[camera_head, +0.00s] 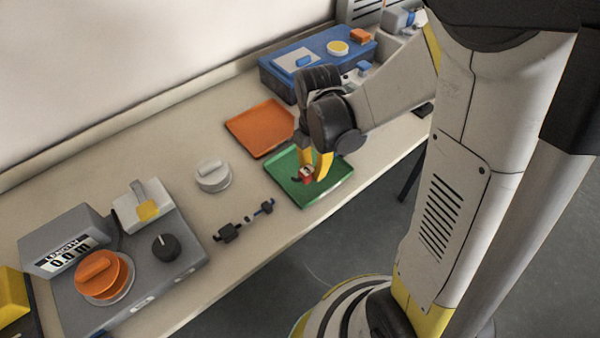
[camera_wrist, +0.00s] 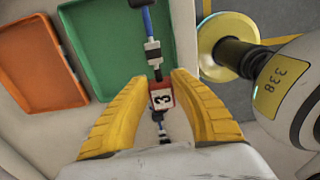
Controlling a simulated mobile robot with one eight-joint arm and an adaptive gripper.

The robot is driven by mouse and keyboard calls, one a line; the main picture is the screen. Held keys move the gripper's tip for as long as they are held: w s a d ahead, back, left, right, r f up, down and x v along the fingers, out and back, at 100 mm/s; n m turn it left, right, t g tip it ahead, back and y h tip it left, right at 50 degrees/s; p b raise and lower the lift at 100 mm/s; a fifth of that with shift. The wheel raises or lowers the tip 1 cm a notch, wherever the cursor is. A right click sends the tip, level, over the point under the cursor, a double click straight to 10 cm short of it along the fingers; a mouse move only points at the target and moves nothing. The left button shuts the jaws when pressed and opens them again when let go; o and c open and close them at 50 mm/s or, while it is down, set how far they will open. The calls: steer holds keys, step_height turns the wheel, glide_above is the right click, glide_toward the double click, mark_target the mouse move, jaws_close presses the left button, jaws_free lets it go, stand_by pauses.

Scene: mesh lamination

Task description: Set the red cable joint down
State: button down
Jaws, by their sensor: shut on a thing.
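The red cable joint (camera_wrist: 162,99) is a small red block with a white face marked 3, with cable parts reaching out at both ends. My gripper (camera_wrist: 161,92) has its yellow fingers shut on it. In the head view, my gripper (camera_head: 316,172) holds the red cable joint (camera_head: 305,175) over the green tray (camera_head: 335,187). The green tray (camera_wrist: 100,50) lies under and beyond the joint in the wrist view. I cannot tell whether the joint touches the tray. The fingers hide part of the joint in the head view.
An orange tray (camera_head: 258,128) lies beside the green one. Dark cable parts (camera_head: 245,222) and a grey round knob piece (camera_head: 212,176) sit on the bench to the left. A grey meter device (camera_head: 130,260) and a blue box (camera_head: 310,60) stand at either end. The bench's front edge is close by.

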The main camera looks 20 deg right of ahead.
steer(key=w+f, duration=0.1)
steer(key=w, duration=0.1)
steer(key=w+a+f+b, duration=0.1)
steer(key=w+f, duration=0.1)
steer(key=w, duration=0.1)
steer(key=shift+w+a+f+b, duration=0.3)
steer(key=shift+a+f+b, duration=0.05)
step_height(320, 180, down, 4)
steer(key=shift+f+b, duration=0.1)
steer(key=shift+b, duration=1)
steer(key=c, duration=1.2)
jaws_free()
